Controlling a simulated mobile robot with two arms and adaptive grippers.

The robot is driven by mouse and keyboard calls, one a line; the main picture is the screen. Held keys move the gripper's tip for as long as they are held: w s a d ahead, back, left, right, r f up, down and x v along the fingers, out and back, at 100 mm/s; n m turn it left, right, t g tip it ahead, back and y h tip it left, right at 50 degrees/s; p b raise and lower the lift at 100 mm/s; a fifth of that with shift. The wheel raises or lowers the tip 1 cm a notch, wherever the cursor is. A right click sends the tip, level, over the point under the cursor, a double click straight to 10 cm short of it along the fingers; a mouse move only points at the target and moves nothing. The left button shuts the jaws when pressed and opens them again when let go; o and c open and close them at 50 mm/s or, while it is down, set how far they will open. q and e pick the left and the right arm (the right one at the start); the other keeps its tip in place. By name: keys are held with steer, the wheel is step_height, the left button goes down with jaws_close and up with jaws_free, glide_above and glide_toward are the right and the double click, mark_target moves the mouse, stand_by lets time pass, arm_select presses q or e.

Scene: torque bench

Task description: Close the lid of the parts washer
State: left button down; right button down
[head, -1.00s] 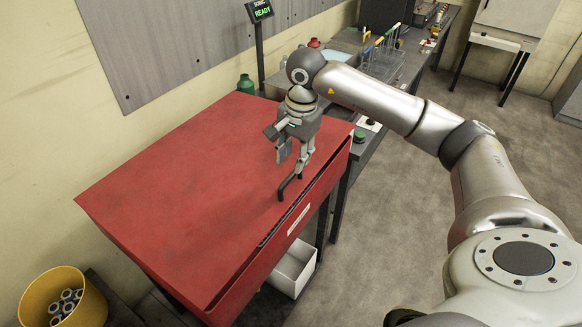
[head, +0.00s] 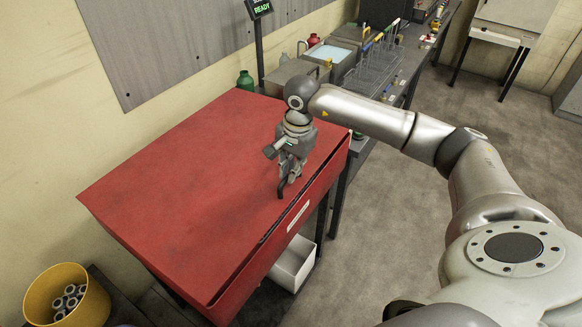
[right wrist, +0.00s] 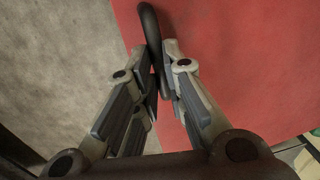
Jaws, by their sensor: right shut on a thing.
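The parts washer is a red box with its red lid (head: 190,160) lying over its top, nearly flat. A thin dark line runs between the lid and the washer's front wall (head: 300,215); I cannot tell whether the lid is fully seated. A black bar handle (head: 281,190) stands at the lid's front edge and also shows in the right wrist view (right wrist: 150,24). My right gripper (head: 287,180) points down at the handle, its fingers shut on it; they partly hide it. In the right wrist view the fingertips (right wrist: 164,80) meet at the handle. My left gripper is out of view.
A yellow bucket (head: 38,298) of metal parts stands at the lower left. A white bin (head: 293,262) sits below the washer's front. A bench with containers and a wire rack (head: 372,70) is behind. The floor (head: 400,225) at right is clear.

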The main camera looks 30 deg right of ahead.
mark_target(292, 186)
stand_by(0.3)
steer(key=f+b, duration=0.3)
steer(key=f, duration=0.1)
steer(key=shift+s+d+b, duration=0.1)
steer(key=shift+s+b, duration=0.15)
steer(key=shift+b, duration=0.15)
steer(key=shift+r+p, duration=0.25)
steer(key=shift+p, duration=0.1)
steer(key=c, duration=1.5)
jaws_free()
steer(key=shift+r, duration=0.25)
steer(key=r, duration=0.7)
steer(key=s+r, duration=0.1)
steer(key=r, duration=0.3)
steer(key=shift+d+r, duration=0.2)
steer(key=shift+d, duration=0.05)
steer(key=shift+s+f, duration=0.1)
steer(key=shift+s, duration=0.05)
